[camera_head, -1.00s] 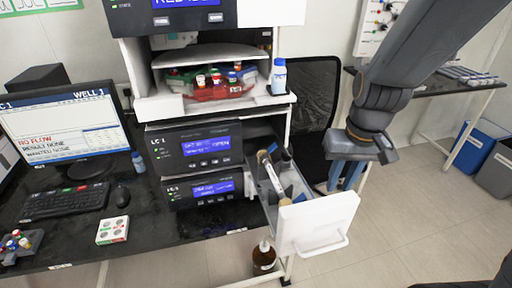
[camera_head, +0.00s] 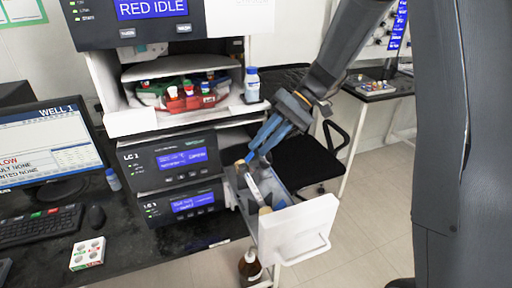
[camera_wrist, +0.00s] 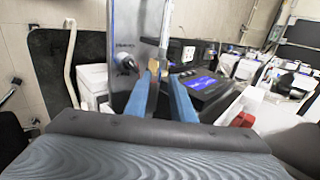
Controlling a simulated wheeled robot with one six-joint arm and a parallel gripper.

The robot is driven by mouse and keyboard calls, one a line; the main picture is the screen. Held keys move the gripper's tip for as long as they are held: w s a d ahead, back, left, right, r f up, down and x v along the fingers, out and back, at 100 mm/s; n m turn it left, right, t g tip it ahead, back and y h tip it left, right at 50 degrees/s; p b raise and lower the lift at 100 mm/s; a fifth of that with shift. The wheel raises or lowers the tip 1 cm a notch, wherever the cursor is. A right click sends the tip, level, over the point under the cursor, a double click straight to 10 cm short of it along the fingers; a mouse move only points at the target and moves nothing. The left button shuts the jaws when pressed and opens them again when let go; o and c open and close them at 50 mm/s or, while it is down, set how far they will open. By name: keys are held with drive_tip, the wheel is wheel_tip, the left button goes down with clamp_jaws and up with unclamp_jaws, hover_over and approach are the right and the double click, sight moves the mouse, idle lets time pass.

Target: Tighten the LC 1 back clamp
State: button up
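The LC 1 unit (camera_head: 170,163) is a black box with a lit blue screen. Beside it an open drawer with a white front (camera_head: 298,230) holds a pale column (camera_head: 253,187) with tan ends. The column's far tan end (camera_head: 241,164) is close to my gripper (camera_head: 253,156), whose blue fingers reach down over the drawer from behind. In the wrist view my gripper (camera_wrist: 155,78) has its fingers apart, with a tan piece (camera_wrist: 153,97) showing between them. I cannot tell whether they touch it. The back clamp is not clearly distinguishable.
A second unit (camera_head: 184,205) sits below LC 1. A brown bottle (camera_head: 250,267) stands below the drawer. A black chair (camera_head: 308,160) is behind it. The floor at right is clear.

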sight(245, 163)
drive_tip(key=shift+p+x, duration=0.35)
drive_tip(key=shift+x, duration=1.05)
clamp_jaws()
drive_tip(key=shift+a, duration=0.1)
drive_tip(key=shift+r, duration=0.1)
